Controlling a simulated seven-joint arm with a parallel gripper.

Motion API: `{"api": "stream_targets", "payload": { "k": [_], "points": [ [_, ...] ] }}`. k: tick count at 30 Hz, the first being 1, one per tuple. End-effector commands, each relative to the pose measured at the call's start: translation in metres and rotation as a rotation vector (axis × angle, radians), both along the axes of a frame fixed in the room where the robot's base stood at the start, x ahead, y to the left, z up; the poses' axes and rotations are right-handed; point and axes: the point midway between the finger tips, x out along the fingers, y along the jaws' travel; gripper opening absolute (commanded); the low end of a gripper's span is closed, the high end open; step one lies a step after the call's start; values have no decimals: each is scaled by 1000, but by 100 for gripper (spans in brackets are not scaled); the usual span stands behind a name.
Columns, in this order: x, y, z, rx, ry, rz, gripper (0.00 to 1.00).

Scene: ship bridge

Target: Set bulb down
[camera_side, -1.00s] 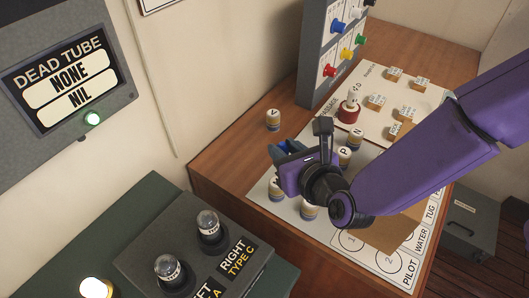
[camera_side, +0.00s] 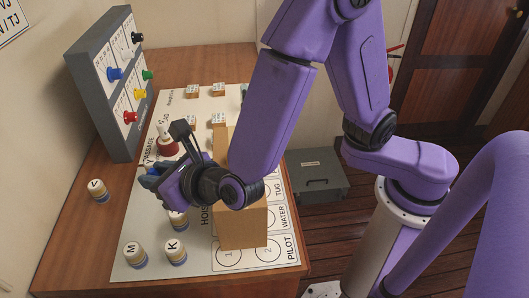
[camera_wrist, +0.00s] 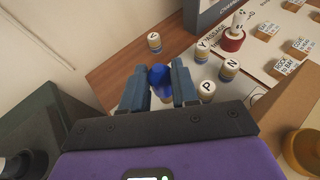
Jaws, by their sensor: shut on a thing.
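My gripper (camera_side: 150,180) is above the left part of the white lettered board (camera_side: 200,265), tilted toward the left of the side view. In the wrist view my gripper (camera_wrist: 159,88) has its two fingers on either side of a blue bulb-like object (camera_wrist: 160,78) and is shut on it. A pale cylinder shows partly below the object; I cannot tell whether they touch. The side view hides most of the held object behind the fingers.
Capped cylinders lettered V (camera_side: 98,190), M (camera_side: 135,255) and K (camera_side: 174,252) stand near the gripper; P (camera_wrist: 208,90) and N (camera_wrist: 229,70) are close too. A red-based piece (camera_side: 167,140), knob panel (camera_side: 105,85) and brown block (camera_side: 242,232) stand around.

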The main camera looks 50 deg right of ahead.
Motion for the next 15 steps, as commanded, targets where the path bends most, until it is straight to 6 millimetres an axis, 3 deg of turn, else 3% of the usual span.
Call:
{"api": "stream_targets", "payload": {
  "k": [6, 15],
  "points": [
    [36, -62, 6, 0, 0, -102, 1],
    [63, -137, 13, 0, 0, -213, 1]
  ]
}}
